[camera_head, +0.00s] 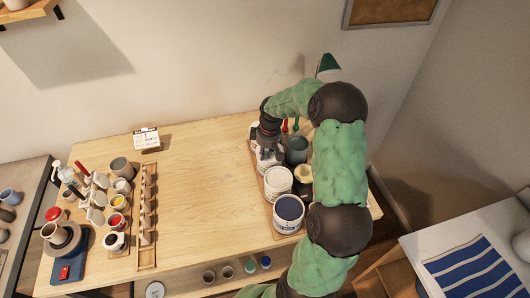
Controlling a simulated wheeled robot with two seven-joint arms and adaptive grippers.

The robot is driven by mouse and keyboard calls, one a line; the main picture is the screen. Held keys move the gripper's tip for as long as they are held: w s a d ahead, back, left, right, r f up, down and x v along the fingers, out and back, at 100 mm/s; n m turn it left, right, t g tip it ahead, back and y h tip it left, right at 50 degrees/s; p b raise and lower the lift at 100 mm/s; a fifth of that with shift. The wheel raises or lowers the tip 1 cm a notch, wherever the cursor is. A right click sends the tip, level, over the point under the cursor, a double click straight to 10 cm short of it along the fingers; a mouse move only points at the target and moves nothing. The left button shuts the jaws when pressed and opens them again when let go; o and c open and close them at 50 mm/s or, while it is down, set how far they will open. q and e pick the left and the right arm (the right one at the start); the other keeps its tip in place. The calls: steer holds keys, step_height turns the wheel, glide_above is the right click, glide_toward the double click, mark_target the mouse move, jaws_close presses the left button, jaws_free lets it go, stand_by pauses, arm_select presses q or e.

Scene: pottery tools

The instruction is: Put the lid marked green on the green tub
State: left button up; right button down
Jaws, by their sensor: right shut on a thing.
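My right gripper (268,154) is at the back left of a group of tubs on the right side of the table. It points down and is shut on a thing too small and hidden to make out. White tubs stand just in front of it: one with a pale top (278,176) and one with a dark blue top (289,207). A grey-green pot (297,146) stands to its right. I cannot tell which tub is the green one, and no green mark on a lid can be made out. My right arm hides part of the group. My left gripper is out of view.
The middle of the wooden table (205,190) is clear. On the left are a wooden rack (147,215), several cups and paint pots (119,202), and a blue-based device (68,262). A small sign (146,139) stands at the back. Small pots sit on a lower shelf.

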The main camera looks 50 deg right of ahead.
steer(key=c, duration=1.1)
jaws_free()
steer(key=shift+f, duration=0.15)
steer(key=shift+r, duration=0.3)
steer(key=r, duration=0.4)
steer(key=s+r, duration=0.1)
steer(key=r, duration=0.6)
steer(key=shift+s+d+r, duration=0.2)
steer(key=shift+r, duration=0.15)
